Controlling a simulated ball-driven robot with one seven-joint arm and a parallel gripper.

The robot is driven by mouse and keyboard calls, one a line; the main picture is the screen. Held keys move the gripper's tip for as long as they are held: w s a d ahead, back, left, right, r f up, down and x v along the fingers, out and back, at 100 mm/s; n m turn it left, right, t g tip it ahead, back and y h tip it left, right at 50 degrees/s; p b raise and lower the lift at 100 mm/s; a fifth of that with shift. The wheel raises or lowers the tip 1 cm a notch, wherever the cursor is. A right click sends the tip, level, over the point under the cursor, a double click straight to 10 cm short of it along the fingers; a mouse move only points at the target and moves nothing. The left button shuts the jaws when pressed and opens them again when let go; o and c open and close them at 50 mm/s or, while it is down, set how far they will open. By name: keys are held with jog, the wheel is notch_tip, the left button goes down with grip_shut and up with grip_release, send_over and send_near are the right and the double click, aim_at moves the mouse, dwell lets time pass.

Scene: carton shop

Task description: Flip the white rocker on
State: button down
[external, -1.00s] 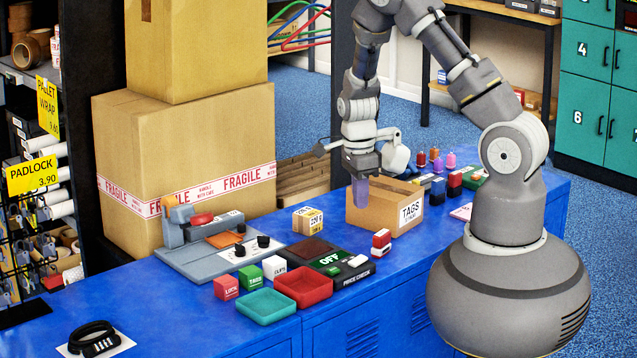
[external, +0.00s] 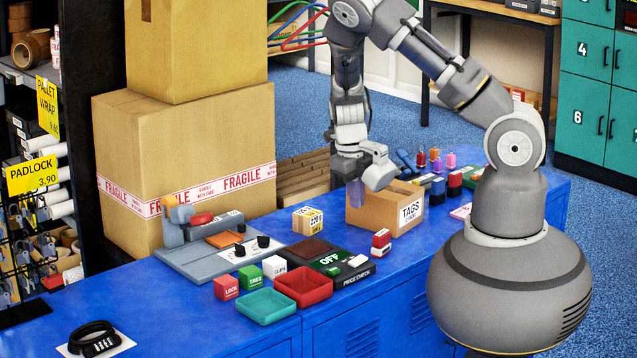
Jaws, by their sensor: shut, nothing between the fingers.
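The white rocker (external: 357,261) sits on the black price check unit (external: 350,275), beside a small green key (external: 334,271). The unit's display (external: 330,259) reads OFF in green. I cannot tell the rocker's tilt at this size. My gripper (external: 355,205) points down with its purple-tinted fingers shut and empty. In the picture it overlaps the left part of the TAGS carton, up from the price check unit and well apart from the rocker. The fingertips' exact height over the carton is hard to judge.
The TAGS carton (external: 375,215) and a red-and-white stamp-like block (external: 381,242) stand near the unit. A red tray (external: 303,285), a green tray (external: 266,306) and small labelled cubes lie in front. A grey machine (external: 195,260) is left.

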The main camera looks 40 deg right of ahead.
aim_at(362, 259)
jog(key=f+b, duration=0.2)
jog(key=f, duration=0.2)
jog(key=d+f+b, duration=0.1)
jog(key=f+b, duration=0.1)
jog(key=f, duration=0.2)
jog(key=d+f+b, duration=0.1)
jog(key=f+b, duration=0.1)
jog(key=f, duration=0.3)
jog(key=shift+s+d+f+y+b, duration=0.1)
jog(key=shift+f+y+b, duration=0.3)
jog(key=shift+b, duration=0.35)
jog(key=shift+s+r, duration=0.1)
jog(key=shift+s+a+p, duration=0.1)
jog(key=shift+a+p, duration=0.2)
